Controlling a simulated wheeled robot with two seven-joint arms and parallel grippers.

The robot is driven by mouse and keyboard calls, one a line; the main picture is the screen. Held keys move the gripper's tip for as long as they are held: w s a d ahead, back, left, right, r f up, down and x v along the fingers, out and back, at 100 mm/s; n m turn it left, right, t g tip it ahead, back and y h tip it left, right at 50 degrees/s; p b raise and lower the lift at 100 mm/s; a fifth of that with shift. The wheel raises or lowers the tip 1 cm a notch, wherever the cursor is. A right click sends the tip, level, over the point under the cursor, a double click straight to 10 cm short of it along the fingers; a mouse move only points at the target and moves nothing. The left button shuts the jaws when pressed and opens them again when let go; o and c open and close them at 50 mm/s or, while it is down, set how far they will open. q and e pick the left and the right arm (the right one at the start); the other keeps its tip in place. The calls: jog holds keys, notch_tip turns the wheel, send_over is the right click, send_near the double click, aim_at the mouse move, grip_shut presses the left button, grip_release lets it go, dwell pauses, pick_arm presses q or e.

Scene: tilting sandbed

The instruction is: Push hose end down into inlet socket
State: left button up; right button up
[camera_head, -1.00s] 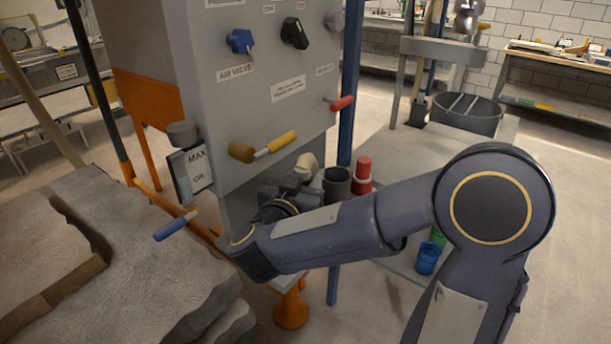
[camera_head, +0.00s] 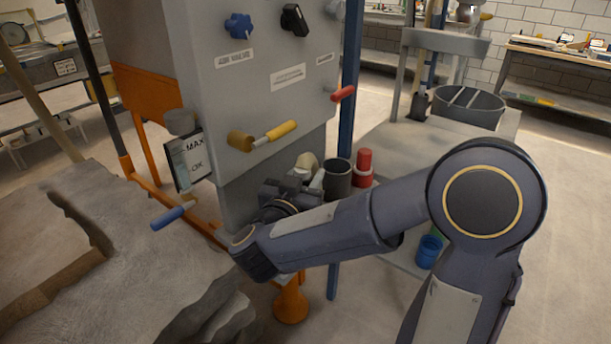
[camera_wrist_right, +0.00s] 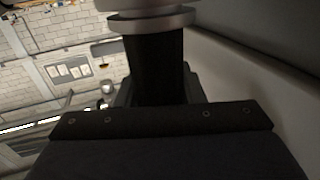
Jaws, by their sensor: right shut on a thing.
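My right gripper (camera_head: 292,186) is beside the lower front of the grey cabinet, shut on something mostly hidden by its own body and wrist. A cream, curved piece (camera_head: 307,162) shows just above the jaws; I cannot tell whether it is the hose or part of the socket. In the right wrist view, a dark cylinder (camera_wrist_right: 155,65) rises from the gripper to a pale round collar (camera_wrist_right: 150,20). The inlet socket cannot be made out clearly, and whether the hose end sits in it is hidden. My left gripper is not in view.
The grey cabinet (camera_head: 250,100) carries a yellow handle (camera_head: 281,130) and a red handle (camera_head: 343,93) above the gripper. A dark cup (camera_head: 338,180) and a red canister (camera_head: 364,165) stand close to its right. The sandbed (camera_head: 120,270) lies left.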

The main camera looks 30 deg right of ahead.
jog(key=o, duration=1.3)
jog(key=v, duration=0.7)
jog(key=shift+s+a, duration=0.25)
jog(key=shift+a, duration=0.05)
